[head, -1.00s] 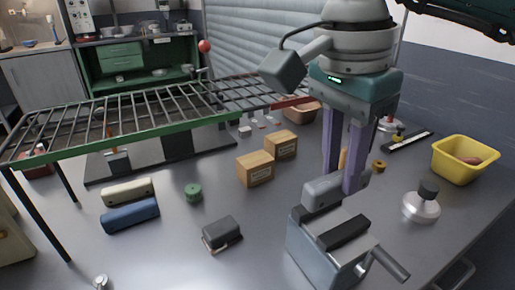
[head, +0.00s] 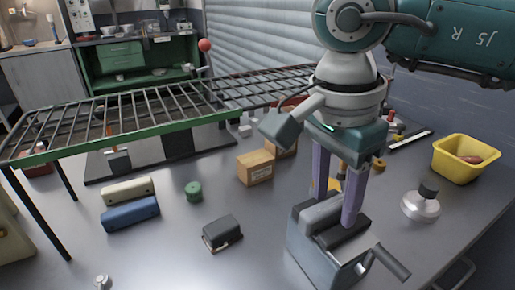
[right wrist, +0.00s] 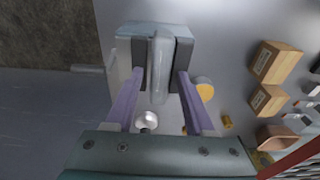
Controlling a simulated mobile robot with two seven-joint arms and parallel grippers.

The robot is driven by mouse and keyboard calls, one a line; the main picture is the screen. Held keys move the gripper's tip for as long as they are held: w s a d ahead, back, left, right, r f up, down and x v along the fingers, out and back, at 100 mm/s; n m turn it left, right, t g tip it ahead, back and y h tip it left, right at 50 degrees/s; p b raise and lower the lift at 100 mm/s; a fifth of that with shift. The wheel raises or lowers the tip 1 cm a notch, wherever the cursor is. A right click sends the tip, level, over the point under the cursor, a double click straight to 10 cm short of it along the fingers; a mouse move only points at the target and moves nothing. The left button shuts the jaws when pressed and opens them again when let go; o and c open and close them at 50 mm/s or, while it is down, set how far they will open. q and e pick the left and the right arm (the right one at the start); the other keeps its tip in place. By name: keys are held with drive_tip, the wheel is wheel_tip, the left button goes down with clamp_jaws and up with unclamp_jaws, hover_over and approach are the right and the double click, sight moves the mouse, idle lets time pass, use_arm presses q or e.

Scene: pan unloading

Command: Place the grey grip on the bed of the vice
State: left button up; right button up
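The grey grip (head: 321,211) is a pale grey rounded bar. It lies low between the dark jaws of the vice (head: 312,255). In the right wrist view the grip (right wrist: 160,68) runs lengthwise between the jaws of the vice (right wrist: 120,75). My right gripper (head: 337,200) points down over the vice with its two purple fingers spread. In the right wrist view, gaps show between the fingers (right wrist: 158,80) and the grip. The contact under the grip is hidden. My left gripper is not in view.
A silver weight with a dark knob (head: 421,204) and a yellow bin (head: 465,158) stand right of the vice. A dark block (head: 222,232), a cardboard box (head: 255,168) and a green cylinder (head: 193,191) are to the left. A green-edged rack (head: 130,137) spans the back left.

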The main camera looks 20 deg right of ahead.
sight(325, 207)
drive_tip(key=r, duration=0.4)
drive_tip(key=a+r, duration=0.1)
drive_tip(key=r, duration=0.7)
drive_tip(key=shift+a+r, duration=0.15)
drive_tip(key=shift+a, duration=0.05)
